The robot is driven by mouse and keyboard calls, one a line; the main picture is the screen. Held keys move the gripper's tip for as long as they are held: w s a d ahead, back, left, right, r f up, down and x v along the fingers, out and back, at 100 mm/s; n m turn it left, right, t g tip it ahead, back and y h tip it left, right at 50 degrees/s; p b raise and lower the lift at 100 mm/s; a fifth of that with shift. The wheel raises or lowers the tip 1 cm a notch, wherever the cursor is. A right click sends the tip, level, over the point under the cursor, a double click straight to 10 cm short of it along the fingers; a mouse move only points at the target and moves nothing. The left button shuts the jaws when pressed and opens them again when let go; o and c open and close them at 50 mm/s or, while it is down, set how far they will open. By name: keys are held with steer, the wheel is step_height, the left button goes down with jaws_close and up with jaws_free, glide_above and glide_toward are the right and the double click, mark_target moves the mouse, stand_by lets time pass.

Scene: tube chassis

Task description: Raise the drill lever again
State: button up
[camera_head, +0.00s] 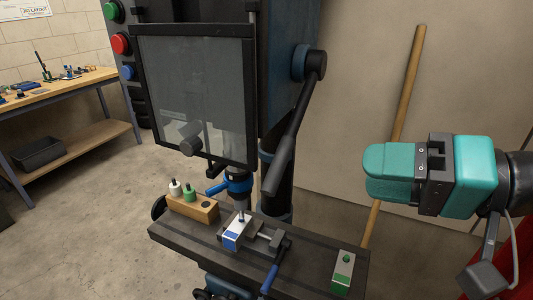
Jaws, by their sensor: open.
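The drill lever (290,128) is a black bar running from a round hub (312,63) on the drill press's right side. It slants down and slightly left, ending in a thicker grip (279,168). My teal gripper (372,172) is at the right, pointing left, open and apart from the lever, with a clear gap to the grip. The drill chuck (238,183) is low, with its bit close above or at a white and blue block (236,232) in the vise. Contact there cannot be told.
A wooden pole (405,90) leans behind my gripper. A clear guard (190,90) covers the front.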

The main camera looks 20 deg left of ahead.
mark_target(271, 165)
steer(key=p+x, duration=0.5)
steer(key=x, duration=1)
steer(key=shift+s+a, duration=0.15)
steer(key=shift+a, duration=0.1)
steer(key=shift+c, duration=0.5)
jaws_close()
